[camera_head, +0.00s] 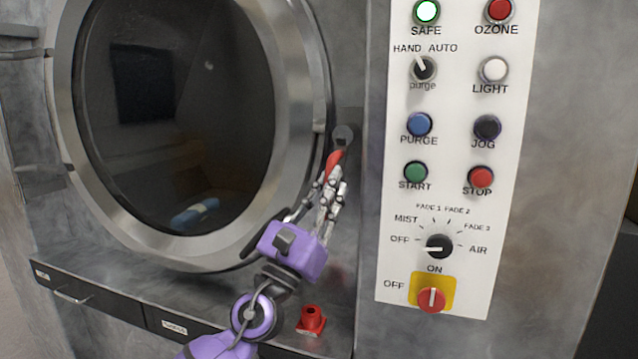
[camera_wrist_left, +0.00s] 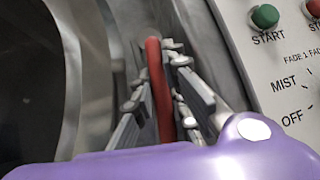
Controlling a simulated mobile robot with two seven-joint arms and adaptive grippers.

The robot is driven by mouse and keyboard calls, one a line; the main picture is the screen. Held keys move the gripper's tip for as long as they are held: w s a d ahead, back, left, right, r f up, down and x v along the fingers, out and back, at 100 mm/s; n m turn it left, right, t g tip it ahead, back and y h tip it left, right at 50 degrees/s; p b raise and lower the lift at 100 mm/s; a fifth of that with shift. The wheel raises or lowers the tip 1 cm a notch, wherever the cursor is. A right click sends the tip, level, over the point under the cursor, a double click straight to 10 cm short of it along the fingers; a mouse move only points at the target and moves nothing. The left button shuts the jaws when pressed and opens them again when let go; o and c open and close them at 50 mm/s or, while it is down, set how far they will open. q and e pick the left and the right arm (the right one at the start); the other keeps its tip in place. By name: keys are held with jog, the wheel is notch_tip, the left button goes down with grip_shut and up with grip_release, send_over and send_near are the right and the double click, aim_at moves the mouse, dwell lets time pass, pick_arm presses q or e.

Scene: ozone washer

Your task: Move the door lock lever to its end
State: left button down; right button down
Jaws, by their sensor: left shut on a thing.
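The door lock lever has a red handle (camera_head: 333,161) hanging down from a round grey pivot (camera_head: 344,136) at the right edge of the round door. My left gripper (camera_head: 334,180) is shut on the red handle below the pivot. In the left wrist view the red handle (camera_wrist_left: 156,85) runs between the two fingers of the left gripper (camera_wrist_left: 157,80). The fingers hide part of the handle in the head view. The round door (camera_head: 180,130) has a metal ring and dark glass and appears closed. My right gripper is not in view.
A white control panel (camera_head: 455,150) with buttons and knobs stands right of the lever, close to the gripper. A red fitting (camera_head: 311,320) sits on the ledge below. Drawers with handles (camera_head: 75,297) run under the door.

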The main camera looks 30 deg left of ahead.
pick_arm(q)
jog(key=n+y, duration=0.2)
jog(key=n, duration=0.1)
jog(key=shift+w+d+y, duration=0.1)
jog(key=shift+d+y, duration=0.3)
jog(key=shift+d+n, duration=0.1)
jog(key=shift+n, duration=0.2)
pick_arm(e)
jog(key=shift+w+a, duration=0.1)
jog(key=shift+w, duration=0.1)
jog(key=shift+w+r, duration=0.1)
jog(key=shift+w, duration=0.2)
pick_arm(q)
jog(key=c, duration=1.7)
grip_release()
jog(key=shift+c, duration=0.2)
jog(key=v, duration=1.2)
jog(key=shift+w+f, duration=0.15)
jog(key=shift+f, duration=0.05)
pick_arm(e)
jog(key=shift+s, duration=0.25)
pick_arm(q)
jog(key=shift+d+n, duration=0.15)
jog(key=shift+n, duration=0.15)
